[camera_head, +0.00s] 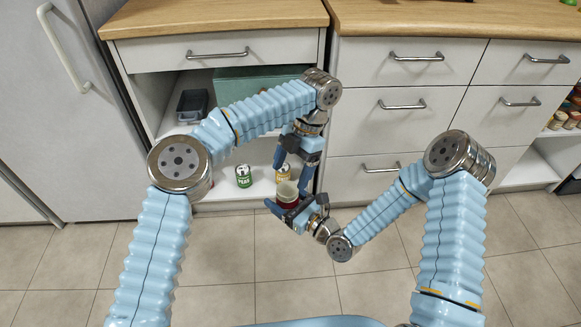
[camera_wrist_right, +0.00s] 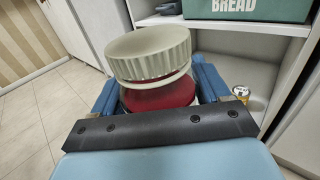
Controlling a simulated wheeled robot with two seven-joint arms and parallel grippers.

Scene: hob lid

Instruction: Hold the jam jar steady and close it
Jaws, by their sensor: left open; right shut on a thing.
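The jam jar (camera_head: 287,194) is held upright in front of the open cabinet. In the right wrist view it is clear glass with red contents (camera_wrist_right: 160,96) and a wide, ribbed, pale cream-green lid (camera_wrist_right: 148,52) resting on top. A clear glass band shows under the lid; I cannot tell whether the lid is screwed down. My right gripper (camera_head: 288,204) is shut on the jar's body from the lower right. My left gripper (camera_head: 292,168) is open and points down just above the lid, its fingers apart. It does not show in the right wrist view.
Behind is an open cabinet with a green can (camera_head: 243,175) and a yellow can (camera_head: 283,173) on its lower shelf. A teal bread box (camera_head: 240,88) and a dark tray (camera_head: 191,104) sit on the upper shelf. Closed drawers (camera_head: 405,105) stand to the right. The tiled floor is clear.

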